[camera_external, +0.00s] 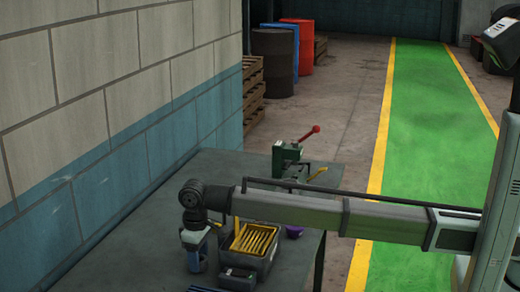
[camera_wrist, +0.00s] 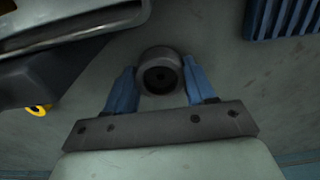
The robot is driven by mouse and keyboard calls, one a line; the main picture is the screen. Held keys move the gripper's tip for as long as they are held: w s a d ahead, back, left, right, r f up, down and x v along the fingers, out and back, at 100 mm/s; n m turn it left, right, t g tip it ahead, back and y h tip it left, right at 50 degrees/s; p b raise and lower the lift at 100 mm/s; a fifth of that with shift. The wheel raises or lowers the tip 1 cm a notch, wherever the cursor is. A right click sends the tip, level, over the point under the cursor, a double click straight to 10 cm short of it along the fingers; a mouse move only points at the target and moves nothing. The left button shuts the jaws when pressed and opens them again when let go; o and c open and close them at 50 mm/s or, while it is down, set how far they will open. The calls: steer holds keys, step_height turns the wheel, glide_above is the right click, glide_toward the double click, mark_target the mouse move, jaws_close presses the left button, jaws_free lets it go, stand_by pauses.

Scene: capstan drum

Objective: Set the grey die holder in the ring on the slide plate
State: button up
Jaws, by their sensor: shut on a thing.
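In the wrist view the grey die holder (camera_wrist: 160,72), a short round piece with a dark hole in its middle, sits between the two blue fingers of my gripper (camera_wrist: 158,85). The fingers touch it on both sides, and my gripper is shut on it. In the external view my gripper (camera_external: 195,262) points down over the table, left of the grey bin; the die holder cannot be made out there. A green machine (camera_external: 287,158) with a red-knobbed lever stands at the back of the table. The ring and the slide plate cannot be told apart in either view.
A grey bin (camera_external: 262,265) with yellow strips stands close to the right of my gripper. A blue ribbed piece (camera_wrist: 285,18) lies at upper right in the wrist view. The table's left part (camera_external: 130,245) is clear beside the wall.

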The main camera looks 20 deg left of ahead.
steer(key=shift+f, duration=0.3)
steer(key=o, duration=1.3)
step_height(320, 180, up, 11)
steer(key=shift+r, duration=0.2)
steer(key=shift+o, duration=0.4)
steer(key=shift+r, duration=0.45)
